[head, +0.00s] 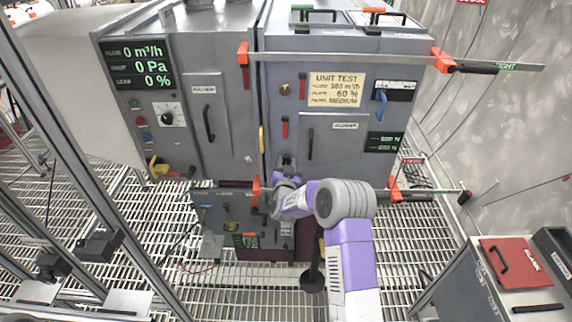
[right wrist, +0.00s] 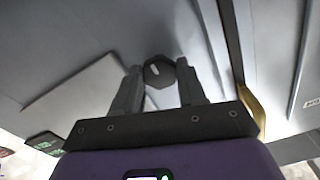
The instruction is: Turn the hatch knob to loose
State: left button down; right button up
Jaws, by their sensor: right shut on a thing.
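The hatch knob (right wrist: 158,72) is a dark, many-sided knob with a short white mark on its face, seen in the right wrist view on a grey cabinet front. My right gripper (right wrist: 158,82) has one finger on each side of it and is shut on it. In the head view my right gripper (head: 286,163) reaches the lower front of the right-hand cabinet (head: 350,110), just right of a yellow handle (head: 262,139). The knob cannot be made out there behind the gripper. My left gripper is not in view.
A hatch door (head: 334,143) with a black handle lies right of the gripper. A red lever (head: 285,128) is just above. A lower box (head: 235,215) sits below.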

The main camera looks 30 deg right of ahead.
jog(key=shift+f, duration=0.15)
jog(key=o, duration=0.8)
jog(key=shift+p+v, duration=0.45)
jog(key=shift+v, duration=3.4)
